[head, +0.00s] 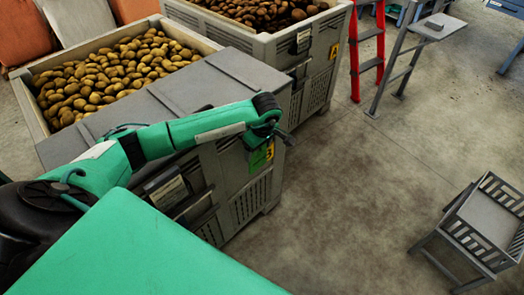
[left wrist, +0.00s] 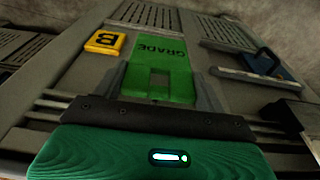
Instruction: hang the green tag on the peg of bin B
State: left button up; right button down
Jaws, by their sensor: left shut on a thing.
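The green tag (left wrist: 165,55) fills the middle of the left wrist view, its word GRADE upside down. It has a darker rectangular slot near my jaws. My left gripper (left wrist: 160,92) is shut on the tag's near end. In the head view the gripper (head: 272,133) is beside the bin's front wall, with the tag (head: 258,159) below it. Bin B (head: 248,200) is the grey near bin; its yellow B plate (left wrist: 104,42) is left of the tag in the wrist view. I cannot make out the peg or whether the tag touches the wall. My right gripper is not in view.
Potatoes (head: 110,75) fill the near bin's open part, beside a grey lid (head: 205,80). Another potato bin (head: 320,60) with an A plate stands behind. A red ladder (head: 354,60) and grey slatted stand (head: 485,225) are right. The floor between is clear.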

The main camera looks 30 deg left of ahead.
pick_arm(q)
jog(key=a, duration=0.3)
jog(key=shift+w+f, duration=0.15)
jog(key=shift+w, duration=0.25)
jog(key=shift+a, duration=0.25)
jog(key=shift+w+a+f+b, duration=0.15)
jog(key=shift+a+f+b, duration=0.2)
jog(key=shift+b, duration=0.2)
jog(key=shift+w+a+b, duration=0.1)
jog(key=shift+a+b, duration=0.15)
jog(key=shift+b, duration=0.05)
jog(key=shift+a+f, duration=0.1)
jog(key=shift+f, duration=0.05)
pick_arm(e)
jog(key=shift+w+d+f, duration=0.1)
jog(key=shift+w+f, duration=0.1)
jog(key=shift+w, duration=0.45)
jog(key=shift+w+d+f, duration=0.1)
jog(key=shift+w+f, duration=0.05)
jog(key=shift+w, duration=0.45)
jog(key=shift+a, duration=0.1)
